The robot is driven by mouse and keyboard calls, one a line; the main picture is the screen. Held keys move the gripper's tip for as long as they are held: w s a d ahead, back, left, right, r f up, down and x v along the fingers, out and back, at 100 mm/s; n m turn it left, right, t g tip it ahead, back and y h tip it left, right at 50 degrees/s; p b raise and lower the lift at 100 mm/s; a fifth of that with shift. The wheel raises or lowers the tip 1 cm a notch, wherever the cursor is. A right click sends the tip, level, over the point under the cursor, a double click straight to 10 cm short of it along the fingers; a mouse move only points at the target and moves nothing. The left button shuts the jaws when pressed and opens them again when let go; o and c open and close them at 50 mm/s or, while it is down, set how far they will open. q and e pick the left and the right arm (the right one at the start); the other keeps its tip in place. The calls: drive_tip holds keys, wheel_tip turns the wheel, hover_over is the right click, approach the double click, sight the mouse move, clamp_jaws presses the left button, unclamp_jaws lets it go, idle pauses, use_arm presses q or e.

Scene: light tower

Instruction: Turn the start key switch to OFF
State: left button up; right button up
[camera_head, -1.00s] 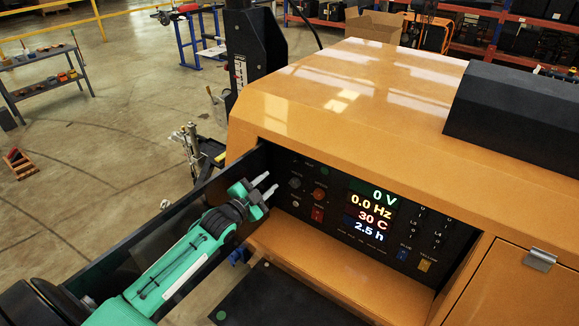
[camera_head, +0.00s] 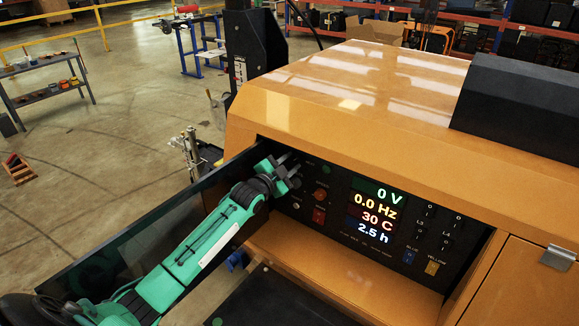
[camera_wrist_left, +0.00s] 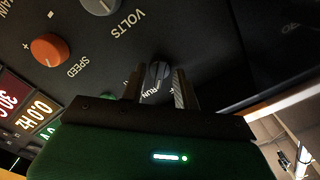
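The start key switch (camera_wrist_left: 158,73) is a small grey knob with RUN lettered beside it on the black control panel (camera_wrist_left: 225,35). In the wrist view my left gripper (camera_wrist_left: 158,80) has one finger on each side of this knob, at its level. The fingers are apart with a narrow gap showing beside the knob, and I cannot see a firm grip. In the head view my left gripper (camera_head: 290,164) is at the upper left of the panel and hides the switch. My right gripper is not in view.
An orange SPEED knob (camera_wrist_left: 49,50) and a grey VOLTS knob (camera_wrist_left: 101,4) sit near the switch. A lit display (camera_head: 374,212) reads 0 V. The orange housing (camera_head: 330,115) overhangs the panel. A dark open door (camera_head: 120,245) lies beside my left arm.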

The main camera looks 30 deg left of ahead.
use_arm(q)
drive_tip(key=shift+c, duration=0.4)
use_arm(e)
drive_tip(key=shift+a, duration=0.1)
use_arm(q)
drive_tip(key=c, duration=0.5)
drive_tip(key=shift+c, duration=0.2)
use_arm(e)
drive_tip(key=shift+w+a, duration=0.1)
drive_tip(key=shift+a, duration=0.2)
use_arm(q)
drive_tip(key=shift+n, duration=0.3)
drive_tip(key=n+p, duration=0.1)
drive_tip(key=n, duration=0.5)
drive_tip(key=shift+n, duration=1.1)
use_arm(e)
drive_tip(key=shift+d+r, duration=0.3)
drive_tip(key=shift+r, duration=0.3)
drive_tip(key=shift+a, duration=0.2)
